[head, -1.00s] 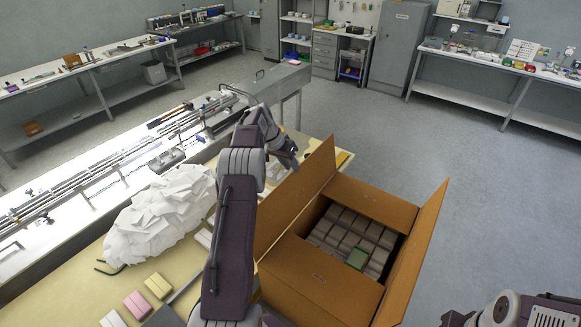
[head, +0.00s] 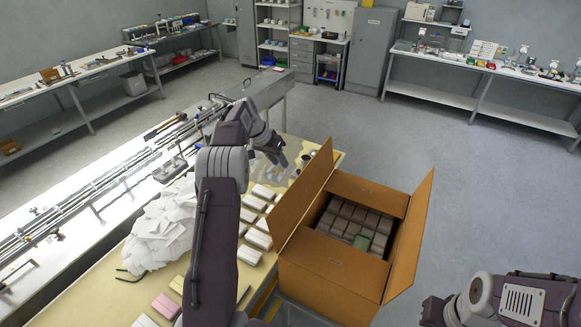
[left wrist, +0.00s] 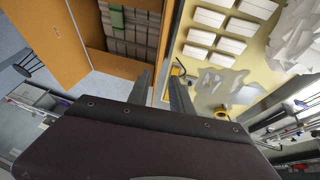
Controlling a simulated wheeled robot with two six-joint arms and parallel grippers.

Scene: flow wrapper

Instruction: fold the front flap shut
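The open cardboard box (head: 330,285) stands right of the table in the head view. Its near flap (head: 335,262) and far flap (head: 368,190) lie inward over the opening. Its left flap (head: 300,198) and right flap (head: 410,238) stand up. Which one is called front I cannot tell. Grey packs (head: 352,218) and a green one (head: 362,242) fill the inside. My left gripper (head: 280,155) is beyond and left of the left flap; its fingers (left wrist: 160,90) are apart in the left wrist view, with no object clearly held. My right gripper is out of view.
White blocks (head: 257,238) lie in rows on the yellow table (head: 130,297) beside the box. A heap of white wrappers (head: 160,230) and the long machine (head: 110,165) are further left. The floor (head: 480,190) right of the box is clear.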

